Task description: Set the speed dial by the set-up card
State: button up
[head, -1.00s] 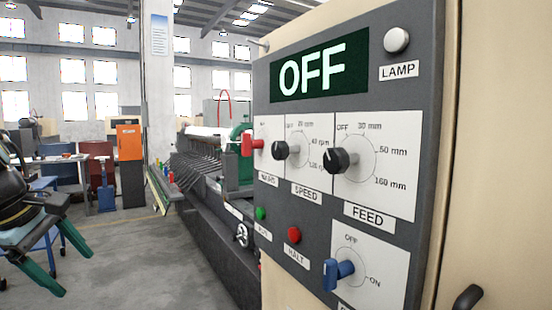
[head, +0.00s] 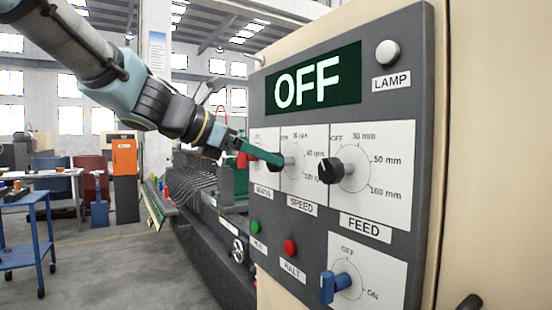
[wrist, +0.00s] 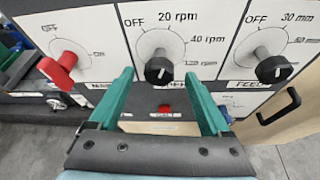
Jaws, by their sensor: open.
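The speed dial shows in the wrist view as a black knob (wrist: 159,70) on a grey disc, on a white plate marked OFF, 20 rpm, 40 rpm and a higher value that is hard to read. A pale line is on its front; I cannot surely tell its setting. My gripper (wrist: 160,77) is open, its green fingers on either side of the knob; contact is unclear. In the head view a green finger of my gripper (head: 268,157) covers most of the speed knob. The display (head: 314,79) reads OFF. I cannot identify a set-up card.
The red knob (wrist: 60,68) is close left of my fingers and the feed knob (wrist: 272,68) close right. Red (head: 290,247) and green (head: 255,226) buttons and a blue switch (head: 335,287) are lower. A sheet (head: 157,50) with unreadable text hangs on the pillar.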

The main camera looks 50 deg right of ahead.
jog(key=shift+x, duration=2.15)
grip_shut()
